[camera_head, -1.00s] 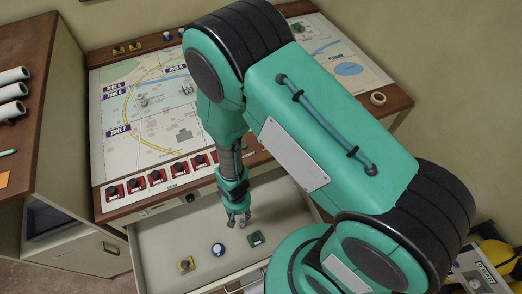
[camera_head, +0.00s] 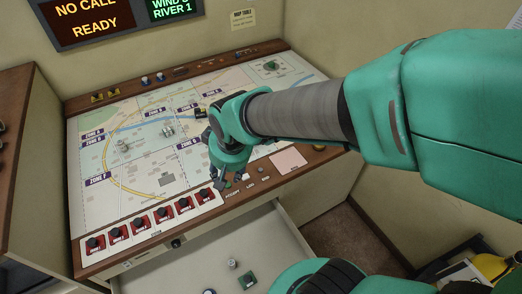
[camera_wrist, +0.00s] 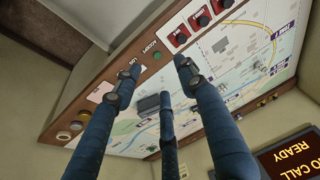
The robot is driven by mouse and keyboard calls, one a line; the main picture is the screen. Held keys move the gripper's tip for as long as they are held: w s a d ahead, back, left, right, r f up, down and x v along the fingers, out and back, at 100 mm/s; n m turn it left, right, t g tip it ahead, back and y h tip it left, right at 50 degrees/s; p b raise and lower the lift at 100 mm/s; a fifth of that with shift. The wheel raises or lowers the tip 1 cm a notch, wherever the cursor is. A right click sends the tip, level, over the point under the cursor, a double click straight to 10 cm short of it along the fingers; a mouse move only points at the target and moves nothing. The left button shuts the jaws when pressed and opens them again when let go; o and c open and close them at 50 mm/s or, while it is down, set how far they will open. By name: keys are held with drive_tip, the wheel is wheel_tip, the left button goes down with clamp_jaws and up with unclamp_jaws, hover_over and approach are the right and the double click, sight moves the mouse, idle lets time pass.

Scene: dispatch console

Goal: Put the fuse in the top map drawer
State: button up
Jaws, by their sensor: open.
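The top map drawer (camera_head: 180,268) is pulled open below the map table's front edge. A small silver-grey cylinder, which looks like the fuse (camera_head: 232,264), is on the drawer's floor beside a green block (camera_head: 248,281). My gripper (camera_head: 219,180) is above the front part of the map table, up and away from the drawer. The wrist view shows its three blue fingers (camera_wrist: 158,76) spread open with nothing between them. The fuse does not show in the wrist view.
A blue-and-white round item (camera_head: 209,291) is partly cut off at the bottom edge. Red switches (camera_head: 140,225) line the table's front edge, with coloured buttons (camera_head: 240,178) near my gripper. A display (camera_head: 85,18) hangs on the wall behind. The drawer's left part looks clear.

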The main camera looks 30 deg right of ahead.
drive_tip(key=s+d+r+t, duration=0.1)
drive_tip(key=s+d+r, duration=0.1)
drive_tip(key=s+r, duration=0.4)
drive_tip(key=s+d+r+t, duration=0.1)
drive_tip(key=s+d+r, duration=0.2)
drive_tip(key=r, duration=0.6)
drive_tip(key=s, duration=0.2)
drive_tip(key=shift+s+d+r+m+h, duration=0.25)
drive_tip(key=shift+s+r+m+h, duration=0.05)
drive_tip(key=shift+s, duration=0.1)
drive_tip(key=shift+f+b, duration=0.7)
